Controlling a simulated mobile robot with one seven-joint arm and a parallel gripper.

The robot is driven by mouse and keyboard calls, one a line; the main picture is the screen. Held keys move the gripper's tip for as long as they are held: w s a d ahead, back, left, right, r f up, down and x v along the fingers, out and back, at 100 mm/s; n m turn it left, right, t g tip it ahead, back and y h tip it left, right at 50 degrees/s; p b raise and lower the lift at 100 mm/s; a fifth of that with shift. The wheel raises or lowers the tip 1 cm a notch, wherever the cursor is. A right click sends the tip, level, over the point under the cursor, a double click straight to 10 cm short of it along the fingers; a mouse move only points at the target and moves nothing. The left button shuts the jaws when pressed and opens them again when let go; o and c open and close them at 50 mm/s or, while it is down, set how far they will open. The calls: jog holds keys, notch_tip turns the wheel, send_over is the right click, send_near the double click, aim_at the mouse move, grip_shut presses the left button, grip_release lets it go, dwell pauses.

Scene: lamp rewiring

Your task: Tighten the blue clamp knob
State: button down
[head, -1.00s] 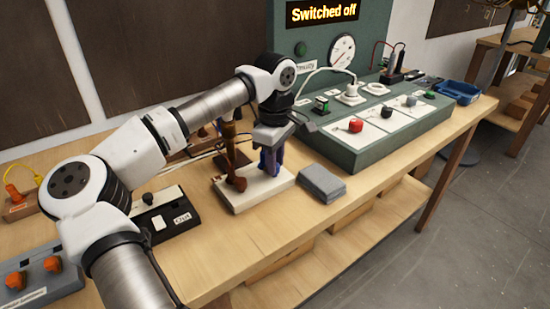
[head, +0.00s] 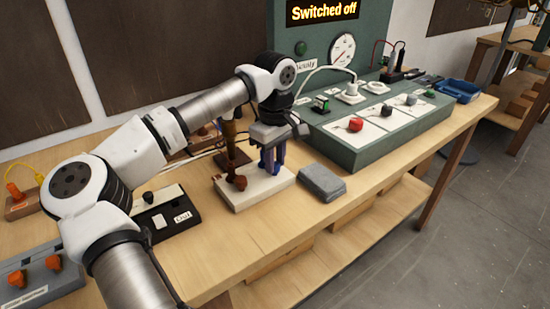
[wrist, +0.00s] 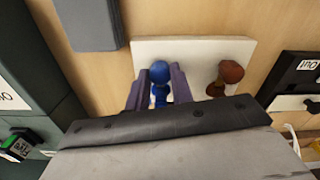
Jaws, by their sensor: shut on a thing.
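The blue clamp knob (wrist: 160,78) stands on a white base plate (wrist: 200,47) in the wrist view. A brown knob (wrist: 226,76) stands to its right on the same plate. My gripper (wrist: 160,84) has its two purple-grey fingers on either side of the blue knob, shut on it. In the head view my gripper (head: 272,166) points down over the right part of the base plate (head: 250,191). There the fingers largely hide the blue knob. The brown knob (head: 239,182) and brown upright post are to the left.
A grey block (head: 322,181) lies right of the plate. A green console (head: 372,140) with switches and a "Switched off" display (head: 323,12) stands behind it. A black-and-white switch box (head: 165,216) is to the left. The bench front is clear.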

jog(key=c, duration=1.2)
grip_release()
notch_tip(320, 180, up, 14)
jog(key=shift+b, duration=0.35)
jog(key=shift+f, duration=0.1)
